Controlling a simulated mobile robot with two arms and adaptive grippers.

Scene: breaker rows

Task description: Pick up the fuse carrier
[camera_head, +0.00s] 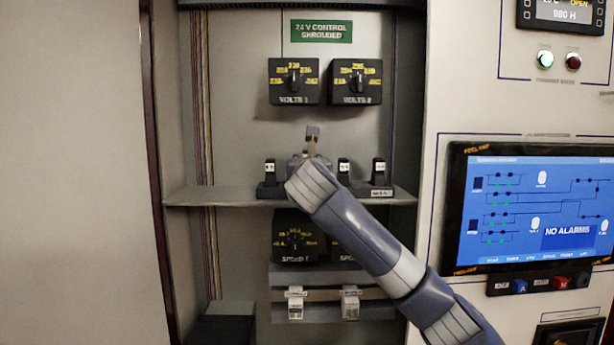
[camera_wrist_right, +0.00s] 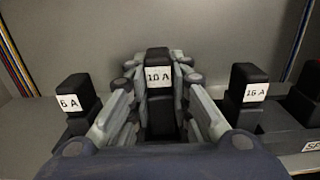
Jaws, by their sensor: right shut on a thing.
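A black fuse carrier labelled 10 A (camera_wrist_right: 158,56) stands upright between the fingers of my right gripper (camera_wrist_right: 160,92) in the wrist view. The fingers are shut on its sides. Its top sits higher in the picture than its neighbours; I cannot tell whether it is clear of its base. In the head view my right gripper (camera_head: 308,158) is at the middle of the shelf row and its own arm hides the carrier. A 6 A carrier (camera_wrist_right: 76,95) stands to the left and a 16 A carrier (camera_wrist_right: 247,85) to the right. My left gripper is not in view.
The row stands on a grey shelf (camera_head: 230,197) inside a cabinet. Voltage selector boxes (camera_head: 294,82) hang above, and a speed dial box (camera_head: 293,238) sits below. Coloured wires (camera_head: 203,110) run down the left. A blue screen (camera_head: 535,210) is on the right panel.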

